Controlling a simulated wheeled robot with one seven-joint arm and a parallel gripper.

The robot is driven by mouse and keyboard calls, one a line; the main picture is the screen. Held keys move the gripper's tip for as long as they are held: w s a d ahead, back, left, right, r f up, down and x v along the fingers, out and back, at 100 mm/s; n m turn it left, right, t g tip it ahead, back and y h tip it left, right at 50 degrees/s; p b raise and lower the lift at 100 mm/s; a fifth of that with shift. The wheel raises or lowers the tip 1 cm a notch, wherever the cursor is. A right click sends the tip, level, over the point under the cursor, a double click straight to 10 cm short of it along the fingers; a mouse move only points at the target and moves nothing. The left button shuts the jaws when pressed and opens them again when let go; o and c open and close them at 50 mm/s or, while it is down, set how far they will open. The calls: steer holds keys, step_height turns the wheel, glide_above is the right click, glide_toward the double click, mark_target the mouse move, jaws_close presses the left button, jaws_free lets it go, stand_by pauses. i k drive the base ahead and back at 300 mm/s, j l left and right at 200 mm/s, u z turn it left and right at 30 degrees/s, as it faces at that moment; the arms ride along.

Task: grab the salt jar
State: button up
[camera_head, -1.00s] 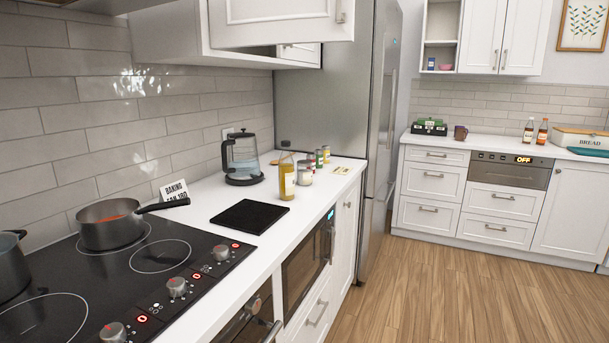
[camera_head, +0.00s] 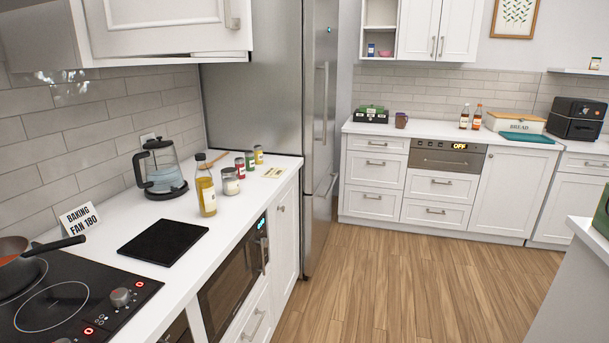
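On the left counter a small group of jars stands beyond an oil bottle (camera_head: 206,191). The nearest is a clear jar with a pale label and dark lid (camera_head: 230,182); it may be the salt jar, but its label is too small to read. Behind it stand a red jar (camera_head: 240,167), a green jar (camera_head: 250,161) and a yellow jar (camera_head: 259,155). My gripper is not in view.
A glass kettle (camera_head: 162,170) stands left of the bottle. A black mat (camera_head: 163,242), a sign (camera_head: 80,220) and a pan on the hob (camera_head: 45,305) are nearer. A fridge (camera_head: 270,110) stands behind the counter. The wooden floor (camera_head: 420,285) is clear.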

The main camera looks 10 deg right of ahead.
mark_target(230, 175)
steer(key=i+l+z, duration=0.15)
steer(key=i+z, duration=0.15)
steer(key=i, duration=0.15)
steer(key=i+z, duration=0.3)
steer(key=i, duration=0.2)
steer(key=i+u, duration=0.1)
steer(key=i, duration=0.75)
steer(key=i+l+u, duration=0.1)
steer(key=i, duration=0.8)
steer(key=i+l+u, duration=0.15)
steer(key=u, duration=0.65)
